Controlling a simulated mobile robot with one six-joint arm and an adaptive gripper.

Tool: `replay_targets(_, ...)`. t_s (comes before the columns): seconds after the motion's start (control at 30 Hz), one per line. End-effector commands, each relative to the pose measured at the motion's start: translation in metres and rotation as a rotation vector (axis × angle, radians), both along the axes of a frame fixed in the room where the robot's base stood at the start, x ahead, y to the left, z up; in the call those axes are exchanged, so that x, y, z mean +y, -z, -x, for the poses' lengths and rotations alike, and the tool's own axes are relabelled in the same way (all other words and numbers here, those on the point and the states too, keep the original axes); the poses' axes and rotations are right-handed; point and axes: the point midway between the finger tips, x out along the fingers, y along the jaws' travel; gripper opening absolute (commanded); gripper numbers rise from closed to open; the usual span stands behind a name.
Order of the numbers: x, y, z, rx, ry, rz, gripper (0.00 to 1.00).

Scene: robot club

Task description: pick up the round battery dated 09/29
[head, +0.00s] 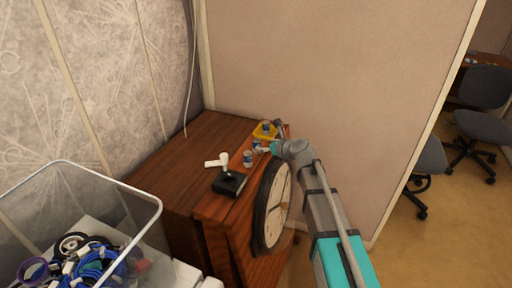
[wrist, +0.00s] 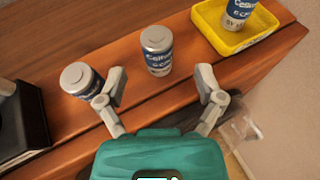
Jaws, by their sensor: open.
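Three round batteries with silver tops and blue-and-white labels show in the wrist view. One battery (wrist: 157,50) stands upright ahead of my gripper (wrist: 161,82), in line with the gap between its fingers. A second battery (wrist: 82,80) is at the left, close beside the left finger. A third battery (wrist: 239,12) is in a yellow tray (wrist: 232,45) at the upper right, cut by the frame edge. My gripper is open and empty. I cannot read a full date on any battery. In the head view, my gripper (head: 272,148) is over the cabinet's right side, near the batteries.
A black box (head: 229,183) and a white object (head: 217,160) are on the brown cabinet (head: 180,165), left of the batteries. A round clock (head: 272,207) is at the cabinet's front. A clear bin (head: 140,225) of cables and parts is at lower left. The cabinet's back left is clear.

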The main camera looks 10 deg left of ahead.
Motion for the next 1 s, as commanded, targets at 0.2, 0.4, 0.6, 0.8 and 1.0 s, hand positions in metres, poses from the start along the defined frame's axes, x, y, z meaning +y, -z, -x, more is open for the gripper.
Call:
replay_targets(0.2, 0.007, 0.003, -0.005, 0.000, -0.001, 0.000, 0.86)
replay_targets(0.4, 0.026, 0.009, -0.017, 0.000, -0.001, 0.000, 0.86)
replay_targets(0.6, 0.040, 0.016, -0.026, 0.000, 0.000, 0.000, 0.86)
replay_targets(0.8, 0.042, 0.016, -0.027, 0.000, 0.000, 0.000, 0.86)
replay_targets(1.0, 0.042, 0.016, -0.027, 0.000, 0.000, 0.000, 0.86)
